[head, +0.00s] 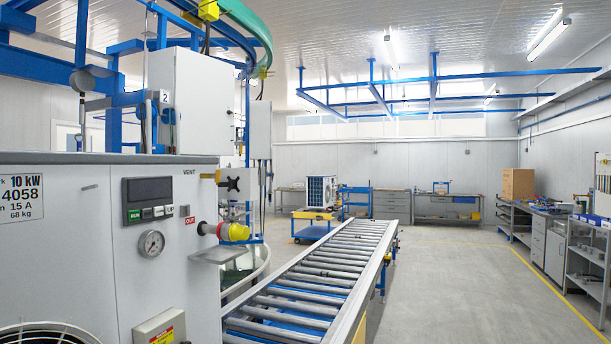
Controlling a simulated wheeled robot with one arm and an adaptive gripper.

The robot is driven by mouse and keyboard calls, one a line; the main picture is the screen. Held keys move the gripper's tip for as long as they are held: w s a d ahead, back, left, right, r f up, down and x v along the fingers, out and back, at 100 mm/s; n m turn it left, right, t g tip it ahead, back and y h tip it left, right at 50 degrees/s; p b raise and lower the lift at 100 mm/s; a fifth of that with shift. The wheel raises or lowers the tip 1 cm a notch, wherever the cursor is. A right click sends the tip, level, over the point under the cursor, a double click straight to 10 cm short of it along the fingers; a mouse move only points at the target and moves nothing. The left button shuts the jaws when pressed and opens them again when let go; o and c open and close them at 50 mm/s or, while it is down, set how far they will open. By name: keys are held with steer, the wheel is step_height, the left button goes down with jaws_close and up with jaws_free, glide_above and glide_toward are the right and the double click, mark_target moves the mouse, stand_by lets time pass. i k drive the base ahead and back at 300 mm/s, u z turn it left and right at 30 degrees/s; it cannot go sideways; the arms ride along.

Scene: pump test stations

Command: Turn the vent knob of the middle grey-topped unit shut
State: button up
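A pump unit (90,240) with a pale front and a thin grey top (110,158) fills the left of the head view. A black cross-shaped knob (233,184) sticks out at its right edge, on a short stem near the word VENT. Whether the knob is open or shut cannot be told from this view. Below it, a yellow and red fitting (228,231) juts out beside a red OUT label. Only this one unit shows clearly, so its place among the others cannot be told. My gripper is not in view.
The unit's front has a display panel (148,199) and a round gauge (151,243). A small grey shelf (217,254) juts out under the fitting. A roller conveyor (318,275) runs back beside the unit. The floor (460,290) to its right is clear.

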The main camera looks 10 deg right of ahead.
mark_target(216, 176)
steer(key=z, duration=0.95)
steer(key=i, duration=1.45)
steer(key=u, duration=3.05)
